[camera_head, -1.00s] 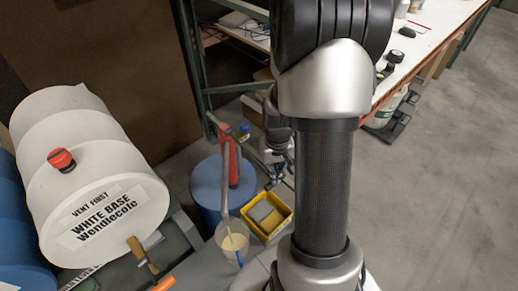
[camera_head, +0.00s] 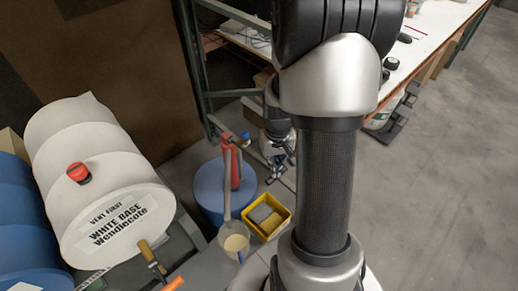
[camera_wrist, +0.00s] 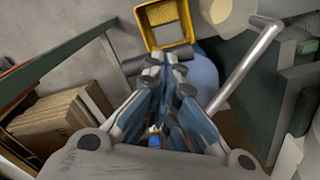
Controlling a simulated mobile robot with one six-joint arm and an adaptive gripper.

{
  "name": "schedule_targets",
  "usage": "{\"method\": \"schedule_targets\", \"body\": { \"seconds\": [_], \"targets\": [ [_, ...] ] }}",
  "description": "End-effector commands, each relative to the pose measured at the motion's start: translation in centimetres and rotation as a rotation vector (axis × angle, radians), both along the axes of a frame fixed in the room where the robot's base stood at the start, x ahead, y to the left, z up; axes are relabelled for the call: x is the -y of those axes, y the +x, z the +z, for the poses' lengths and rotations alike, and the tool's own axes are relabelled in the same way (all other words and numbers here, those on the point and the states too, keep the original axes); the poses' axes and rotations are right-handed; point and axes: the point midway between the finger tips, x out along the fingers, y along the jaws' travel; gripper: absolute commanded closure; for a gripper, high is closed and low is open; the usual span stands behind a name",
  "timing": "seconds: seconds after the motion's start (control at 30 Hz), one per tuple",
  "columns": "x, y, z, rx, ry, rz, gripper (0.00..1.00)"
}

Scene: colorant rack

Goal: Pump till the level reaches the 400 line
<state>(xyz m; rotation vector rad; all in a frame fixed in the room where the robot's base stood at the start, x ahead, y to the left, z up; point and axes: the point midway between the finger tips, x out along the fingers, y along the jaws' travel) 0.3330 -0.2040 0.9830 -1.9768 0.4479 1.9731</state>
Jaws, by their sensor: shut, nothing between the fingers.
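The red pump (camera_head: 236,168) stands upright on the blue drum (camera_head: 208,190), with a blue piece (camera_head: 246,135) at its top right. A grey spout pipe (camera_head: 228,190) runs down toward a clear jug (camera_head: 235,242) holding cream-coloured liquid. The jug's markings, including the 400 line, are too small to read.
A yellow bin (camera_head: 272,232) with sponges stands right of the jug. A white drum (camera_head: 90,165) lies at left, with a red cap and a brass tap. A green shelf frame (camera_head: 190,70) and workbench (camera_head: 430,45) stand behind. The grey floor at right is clear.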

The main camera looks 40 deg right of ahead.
Motion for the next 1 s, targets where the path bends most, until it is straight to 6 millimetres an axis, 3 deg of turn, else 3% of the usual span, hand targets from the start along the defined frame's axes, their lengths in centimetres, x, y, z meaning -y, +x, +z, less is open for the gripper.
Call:
{"method": "schedule_targets", "body": {
  "seconds": [0.03,0.47,1.0],
  "targets": [
    [0.0,-0.1,1.0,-0.002,0.001,0.0,1.0],
    [0.0,-0.1,6.0,-0.002,0.001,0.0,1.0],
    [0.0,-0.1,6.1,-0.002,0.001,0.0,1.0]
  ]
}}
